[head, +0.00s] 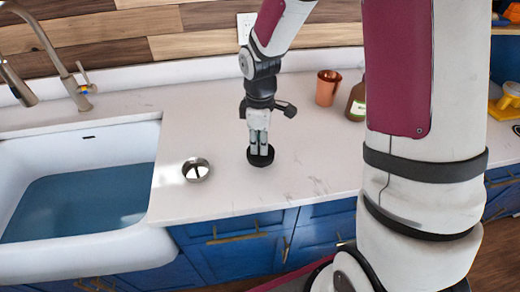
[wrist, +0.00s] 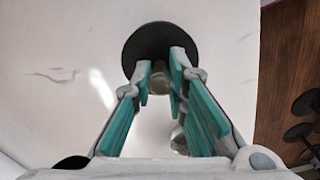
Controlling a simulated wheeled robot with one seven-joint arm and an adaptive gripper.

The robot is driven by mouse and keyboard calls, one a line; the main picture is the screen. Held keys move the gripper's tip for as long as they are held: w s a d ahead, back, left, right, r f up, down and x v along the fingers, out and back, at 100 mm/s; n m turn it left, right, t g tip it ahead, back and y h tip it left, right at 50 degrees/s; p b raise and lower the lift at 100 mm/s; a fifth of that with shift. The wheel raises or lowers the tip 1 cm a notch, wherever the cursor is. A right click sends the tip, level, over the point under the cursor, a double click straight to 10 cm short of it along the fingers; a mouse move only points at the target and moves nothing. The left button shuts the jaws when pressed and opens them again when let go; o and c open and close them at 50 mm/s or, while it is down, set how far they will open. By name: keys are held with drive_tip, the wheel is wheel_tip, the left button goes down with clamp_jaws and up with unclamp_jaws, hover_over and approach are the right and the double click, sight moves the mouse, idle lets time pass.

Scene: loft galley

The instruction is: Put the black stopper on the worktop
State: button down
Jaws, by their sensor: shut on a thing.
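The black stopper (head: 262,161) is a round dark disc under my fingertips in the head view. In the wrist view the black stopper (wrist: 146,40) shows as a disc with a small metal knob between my fingers. My gripper (head: 259,148) points down over the pale worktop (head: 220,119), right of the sink, and is shut on the stopper. In the wrist view my gripper (wrist: 161,72) has its fingertips at the knob. The stopper is at or just above the worktop surface; I cannot tell whether it touches.
A copper cup (head: 327,87) and a brown bottle (head: 356,102) stand at the back right. The white sink (head: 100,144), holding blue water, is at left. Worktop around the stopper is clear.

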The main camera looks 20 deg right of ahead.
drive_tip(key=shift+f, duration=1.45)
drive_tip(key=shift+f, duration=0.15)
drive_tip(key=c, duration=1.6)
unclamp_jaws()
drive_tip(key=shift+o, duration=0.2)
